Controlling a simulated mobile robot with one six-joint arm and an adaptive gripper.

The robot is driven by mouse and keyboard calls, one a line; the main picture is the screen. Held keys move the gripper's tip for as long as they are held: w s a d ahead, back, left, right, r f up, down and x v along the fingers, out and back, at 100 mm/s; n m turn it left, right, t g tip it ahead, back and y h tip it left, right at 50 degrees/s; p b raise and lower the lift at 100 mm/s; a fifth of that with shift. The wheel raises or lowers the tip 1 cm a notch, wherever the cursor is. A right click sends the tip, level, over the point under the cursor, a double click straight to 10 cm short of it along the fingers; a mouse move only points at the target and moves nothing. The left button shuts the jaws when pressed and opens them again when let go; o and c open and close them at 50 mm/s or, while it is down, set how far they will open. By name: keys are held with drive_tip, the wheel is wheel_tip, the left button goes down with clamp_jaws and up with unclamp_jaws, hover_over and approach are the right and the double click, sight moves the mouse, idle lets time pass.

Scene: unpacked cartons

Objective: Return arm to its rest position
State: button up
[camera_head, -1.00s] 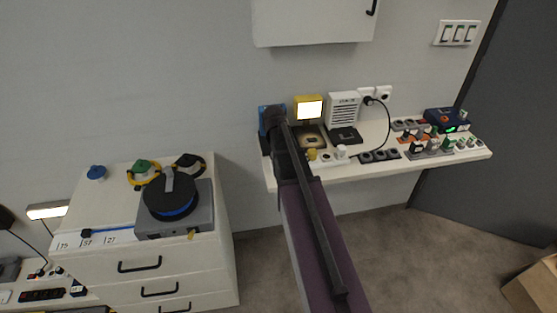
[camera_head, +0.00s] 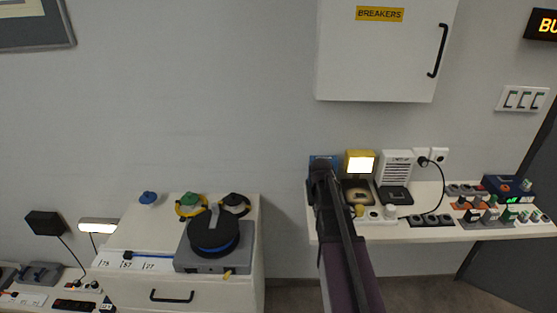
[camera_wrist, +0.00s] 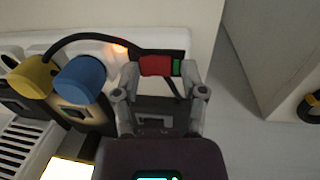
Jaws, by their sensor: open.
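My arm reaches up from the bottom of the head view to the left end of the wall shelf (camera_head: 440,234). Its dark wrist is there, and the fingers are hidden in that view. In the wrist view my gripper (camera_wrist: 158,75) is open, with its two grey fingers apart. A dark piece with red and green parts (camera_wrist: 157,65) shows between the fingertips; I cannot tell whether they touch it. A blue knob (camera_wrist: 80,80) and a yellow knob (camera_wrist: 33,77) are left of the fingers.
The shelf holds a lit yellow lamp (camera_head: 360,163), a white vented box (camera_head: 396,167) and several switches and sockets. A breaker cabinet (camera_head: 378,60) hangs above. A drawer unit (camera_head: 243,290) with a dark reel (camera_head: 213,233) stands left. The wall between is clear.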

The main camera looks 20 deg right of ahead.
drive_tip(key=s+a+r+n+p, duration=0.1)
drive_tip(key=s+a+r+p, duration=0.2)
drive_tip(key=s+a, duration=0.3)
drive_tip(key=s+a+r+n+y+p, duration=0.1)
drive_tip(key=s+a+r+n+p, duration=0.1)
drive_tip(key=s+a, duration=0.5)
drive_tip(key=a+r+p, duration=0.1)
drive_tip(key=a, duration=0.5)
drive_tip(key=shift+r+y, duration=0.15)
drive_tip(key=shift+y, duration=0.15)
drive_tip(key=shift+s, duration=0.1)
